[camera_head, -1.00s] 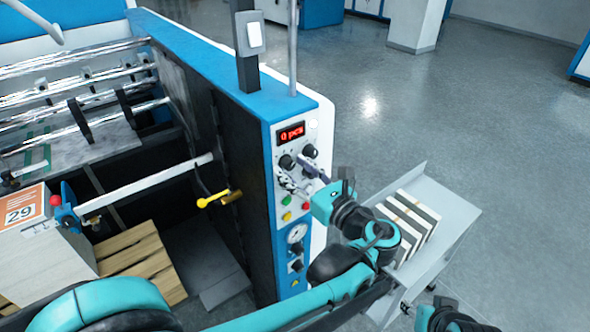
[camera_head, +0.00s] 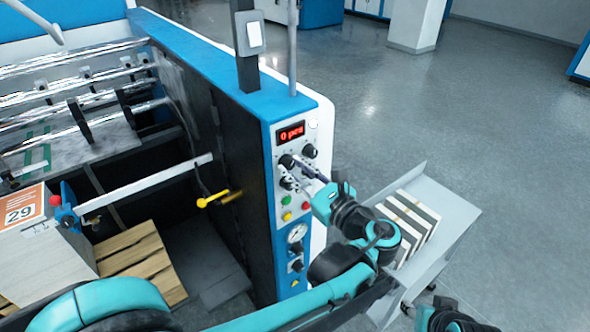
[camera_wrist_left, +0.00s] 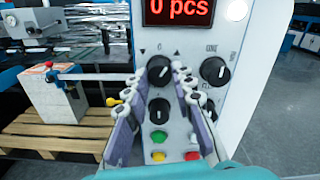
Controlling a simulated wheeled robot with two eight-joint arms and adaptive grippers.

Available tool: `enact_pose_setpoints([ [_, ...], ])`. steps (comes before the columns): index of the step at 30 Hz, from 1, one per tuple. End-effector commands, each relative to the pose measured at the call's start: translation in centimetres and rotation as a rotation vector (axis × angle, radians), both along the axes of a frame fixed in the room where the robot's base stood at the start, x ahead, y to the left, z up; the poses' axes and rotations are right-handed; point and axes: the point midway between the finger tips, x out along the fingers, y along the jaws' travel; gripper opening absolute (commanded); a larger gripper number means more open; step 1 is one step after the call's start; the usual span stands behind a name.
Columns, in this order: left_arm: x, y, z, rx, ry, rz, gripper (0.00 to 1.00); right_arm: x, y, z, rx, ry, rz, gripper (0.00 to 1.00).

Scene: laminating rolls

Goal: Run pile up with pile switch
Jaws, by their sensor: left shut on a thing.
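The pile switch (camera_wrist_left: 159,70) is a black rotary knob with a white mark on the machine's white control panel, with a 0 and two arrows above it. In the head view it is the upper left knob (camera_head: 287,161). My left gripper (camera_wrist_left: 160,76) has its two grey-purple fingers on either side of this knob and is shut on it. In the head view the gripper (camera_head: 298,163) reaches the panel from the right. The pile (camera_head: 32,252) is a pale stack with an orange label reading 29, on a wooden pallet (camera_head: 135,250). My right gripper's fingers do not show.
A red display (camera_head: 291,133) reads 0 pcs. Other knobs (camera_wrist_left: 215,70) and green, yellow and red buttons (camera_wrist_left: 159,138) sit close around the fingers. A grey tray (camera_head: 450,215) with striped blocks stands right of the machine, near my arm. Floor beyond is clear.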

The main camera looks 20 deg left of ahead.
Motion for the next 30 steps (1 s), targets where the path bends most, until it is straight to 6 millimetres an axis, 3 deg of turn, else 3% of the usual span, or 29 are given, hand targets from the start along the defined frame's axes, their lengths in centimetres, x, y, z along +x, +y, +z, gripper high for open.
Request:
enact_pose_setpoints([
  [15,0.04,-0.03,0.02,-0.249,-0.319,0.0,0.0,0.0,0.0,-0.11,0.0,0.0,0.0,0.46],
  [30,0.05,-0.04,0.04,-0.342,-0.438,0.0,0.0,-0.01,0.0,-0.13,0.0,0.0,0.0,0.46],
])
